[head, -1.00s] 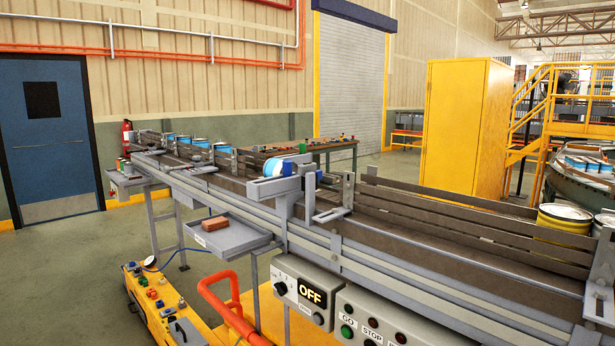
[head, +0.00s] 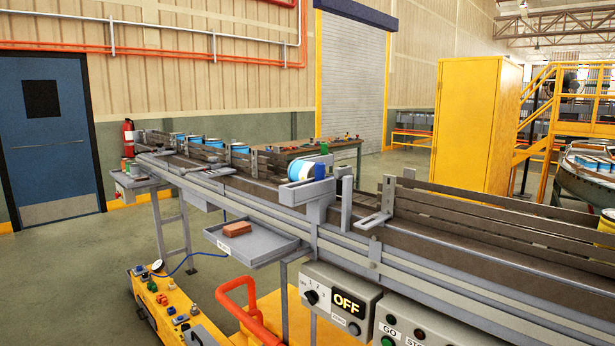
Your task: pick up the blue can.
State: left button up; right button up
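A blue can (head: 301,171) with a white band lies on its side by the grey bracket on the near side of the conveyor (head: 262,196). Other blue cans stand farther back on the belt between the rails; one of them (head: 240,148) is nearest the bend of the rails, and their lower parts are hidden. Neither of my grippers is in this view.
A grey shelf tray (head: 262,248) with a brick-red block (head: 237,228) juts out from the conveyor's near side. A control box (head: 338,300) reading OFF hangs below it. A yellow cart (head: 172,305) with an orange handle stands in front. Floor at left is clear.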

aim_at(298, 170)
jog(key=z, duration=0.8)
jog(key=i+j+z, duration=0.1)
jog(key=j+z, duration=0.7)
jog(key=j, duration=0.15)
jog(key=j+z, duration=0.45)
jog(key=k+j+z, duration=0.15)
jog(key=j+z, duration=0.25)
jog(key=j, duration=0.1)
